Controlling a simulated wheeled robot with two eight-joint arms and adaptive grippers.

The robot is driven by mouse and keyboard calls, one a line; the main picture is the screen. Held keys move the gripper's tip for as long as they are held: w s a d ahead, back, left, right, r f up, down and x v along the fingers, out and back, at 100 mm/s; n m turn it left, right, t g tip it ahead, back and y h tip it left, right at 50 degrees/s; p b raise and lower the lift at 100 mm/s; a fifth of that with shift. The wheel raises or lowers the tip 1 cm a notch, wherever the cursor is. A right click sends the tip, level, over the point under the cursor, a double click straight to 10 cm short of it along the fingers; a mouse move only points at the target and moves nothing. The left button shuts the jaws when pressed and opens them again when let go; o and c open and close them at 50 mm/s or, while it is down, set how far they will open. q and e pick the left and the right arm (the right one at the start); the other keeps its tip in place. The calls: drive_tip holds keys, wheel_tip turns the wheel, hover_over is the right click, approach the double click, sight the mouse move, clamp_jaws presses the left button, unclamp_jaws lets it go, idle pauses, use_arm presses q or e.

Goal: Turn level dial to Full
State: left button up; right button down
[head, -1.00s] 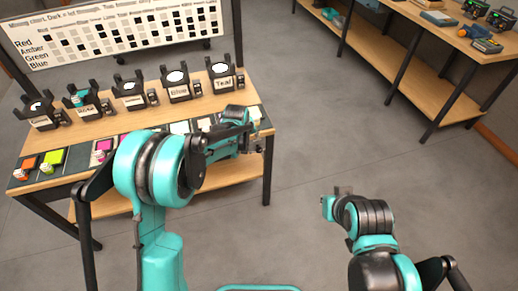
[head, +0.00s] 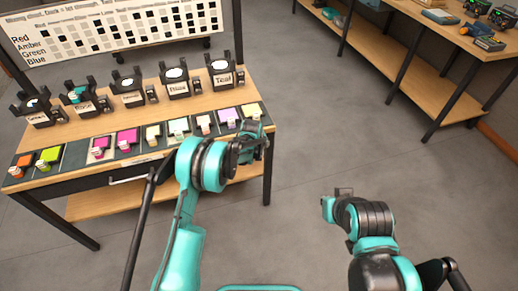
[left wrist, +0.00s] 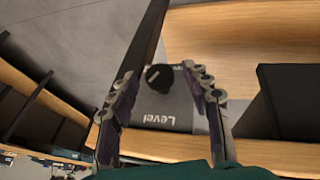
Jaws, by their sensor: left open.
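In the left wrist view a black round dial (left wrist: 158,77) stands on a grey panel (left wrist: 172,103) printed "Level". The scale around the dial is too small to read. My left gripper (left wrist: 160,71) is open, with one finger on each side of the dial; I cannot tell whether they touch it. In the head view my left gripper (head: 256,142) is at the right end of the bench, and it and its arm hide the dial. My right gripper (head: 338,194) is over the floor, away from the bench, too small to judge its fingers.
The wooden bench (head: 150,112) carries a row of black lamps (head: 174,82) with name labels and a front strip of coloured swatches (head: 125,138). A chart board (head: 120,27) stands behind. Another table (head: 428,47) is at upper right. Grey floor lies between.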

use_arm(q)
clamp_jaws()
idle(0.3)
drive_tip(key=y, duration=0.1)
drive_tip(key=g+y, duration=0.1)
drive_tip(key=y, duration=0.1)
drive_tip(key=shift+w+d+m, duration=0.1)
drive_tip(key=shift+d+m, duration=0.25)
drive_tip(key=shift+m, duration=0.05)
drive_tip(key=shift+w+d+m+g+y, duration=0.15)
drive_tip(key=shift+m+g+y, duration=0.25)
drive_tip(key=shift+y, duration=1.4)
